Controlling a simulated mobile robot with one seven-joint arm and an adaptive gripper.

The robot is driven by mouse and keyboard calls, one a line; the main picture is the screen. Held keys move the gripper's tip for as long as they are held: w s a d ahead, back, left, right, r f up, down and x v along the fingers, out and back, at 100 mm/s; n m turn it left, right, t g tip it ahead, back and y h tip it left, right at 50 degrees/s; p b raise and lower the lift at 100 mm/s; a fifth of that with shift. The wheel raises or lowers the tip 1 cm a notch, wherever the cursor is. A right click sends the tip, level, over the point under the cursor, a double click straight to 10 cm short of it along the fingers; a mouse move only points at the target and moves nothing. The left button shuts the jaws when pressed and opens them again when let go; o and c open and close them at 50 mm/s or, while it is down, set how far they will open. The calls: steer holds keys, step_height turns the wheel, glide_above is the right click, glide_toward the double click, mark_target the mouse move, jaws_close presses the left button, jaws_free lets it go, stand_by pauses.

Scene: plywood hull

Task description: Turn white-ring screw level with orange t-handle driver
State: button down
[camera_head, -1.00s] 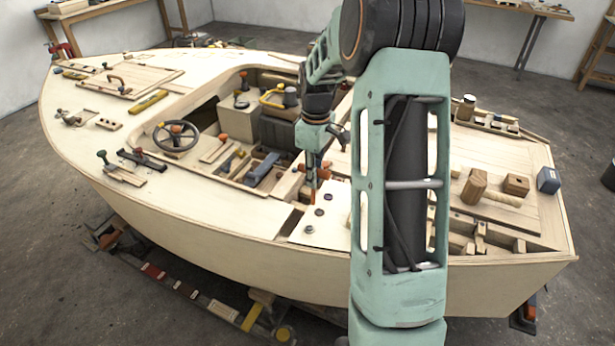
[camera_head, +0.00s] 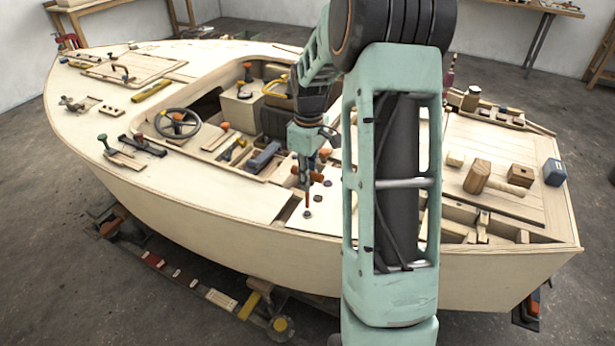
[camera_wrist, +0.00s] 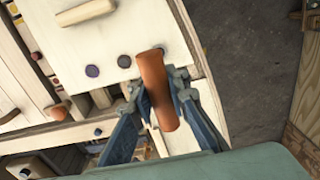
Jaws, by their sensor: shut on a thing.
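The orange t-handle driver (camera_head: 307,196) is upright in my gripper (camera_head: 308,178), its shaft pointing down. In the wrist view, its orange handle (camera_wrist: 158,90) lies between the two fingers of my gripper (camera_wrist: 165,88), which are shut on it. The driver's tip is at the nearest screw (camera_head: 306,214) on the pale panel (camera_head: 322,222); whether it is seated cannot be told. In the wrist view, a purple-ringed screw (camera_wrist: 92,71) and a dark screw (camera_wrist: 124,61) show on the panel. The handle hides most of the third screw's place, so a white ring cannot be made out.
The hull's near edge (camera_head: 240,238) runs close by the panel. A wooden mallet (camera_head: 478,176), a small wooden block (camera_head: 521,175) and a blue block (camera_head: 554,172) stand on the right deck. The steering wheel (camera_head: 177,124) is at the left.

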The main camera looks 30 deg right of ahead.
steer(key=shift+f, duration=0.65)
steer(key=n+p, duration=0.1)
steer(key=n, duration=0.3)
steer(key=shift+r+p, duration=0.2)
steer(key=shift+p, duration=0.15)
steer(key=n+p, duration=0.3)
steer(key=n, duration=0.3)
steer(key=shift+f+n, duration=0.15)
steer(key=shift+n, duration=0.65)
steer(key=shift+p, duration=0.35)
steer(key=shift+f, duration=0.15)
steer(key=shift+f+b, duration=0.35)
steer(key=shift+f, duration=0.1)
